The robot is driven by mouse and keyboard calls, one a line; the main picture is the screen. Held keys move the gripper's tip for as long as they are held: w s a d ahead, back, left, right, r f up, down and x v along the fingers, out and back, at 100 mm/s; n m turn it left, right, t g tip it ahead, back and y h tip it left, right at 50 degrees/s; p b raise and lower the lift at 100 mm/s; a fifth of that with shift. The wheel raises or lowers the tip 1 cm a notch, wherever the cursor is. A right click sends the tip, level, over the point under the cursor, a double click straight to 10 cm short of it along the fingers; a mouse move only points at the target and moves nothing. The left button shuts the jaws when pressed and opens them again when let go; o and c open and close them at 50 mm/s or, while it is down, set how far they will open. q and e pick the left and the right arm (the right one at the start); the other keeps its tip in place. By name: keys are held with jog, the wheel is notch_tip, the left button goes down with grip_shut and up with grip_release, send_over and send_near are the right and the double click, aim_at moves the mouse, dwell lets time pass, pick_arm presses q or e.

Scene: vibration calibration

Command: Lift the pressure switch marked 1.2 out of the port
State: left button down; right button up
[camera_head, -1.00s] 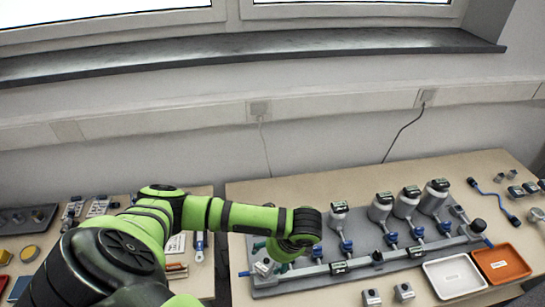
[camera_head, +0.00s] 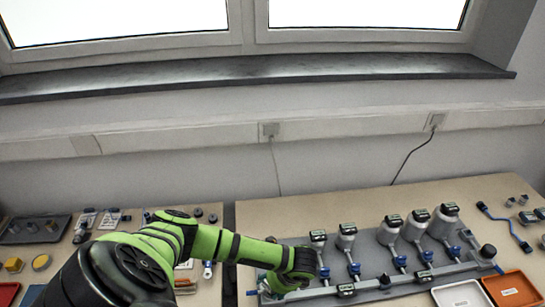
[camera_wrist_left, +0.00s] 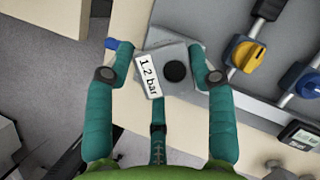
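The pressure switch marked 1.2 (camera_wrist_left: 174,72) is a grey block with a tilted white "1.2 bar" label and a round black spot on top. It sits at the corner of the grey board (camera_wrist_left: 190,20). My left gripper (camera_wrist_left: 160,56) is open, its teal fingers on either side of the switch. A gap shows at the left fingertip; the right fingertip is close to the block, and I cannot tell whether it touches. In the head view my left gripper (camera_head: 275,284) is low at the board's left end and mostly hides the switch. The port is hidden beneath the switch. My right gripper is not in view.
Several grey gauges with dark displays (camera_head: 393,221) stand along the board to the right. A yellow valve knob (camera_wrist_left: 246,54) and a blue one are near the right finger. A white tray (camera_head: 462,294) and an orange tray (camera_head: 512,289) lie at the front right.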

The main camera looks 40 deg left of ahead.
pick_arm(q)
jog(key=shift+w+r, duration=0.1)
jog(key=shift+a+r, duration=0.1)
jog(key=shift+r, duration=0.4)
notch_tip(320, 180, up, 2)
jog(key=shift+r+b, duration=0.1)
jog(key=shift+b, duration=0.3)
jog(key=w+d+r+p, duration=0.2)
jog(key=w+d+r, duration=0.6)
jog(key=r, duration=0.3)
jog(key=shift+w+r, duration=0.3)
jog(key=shift+r, duration=0.05)
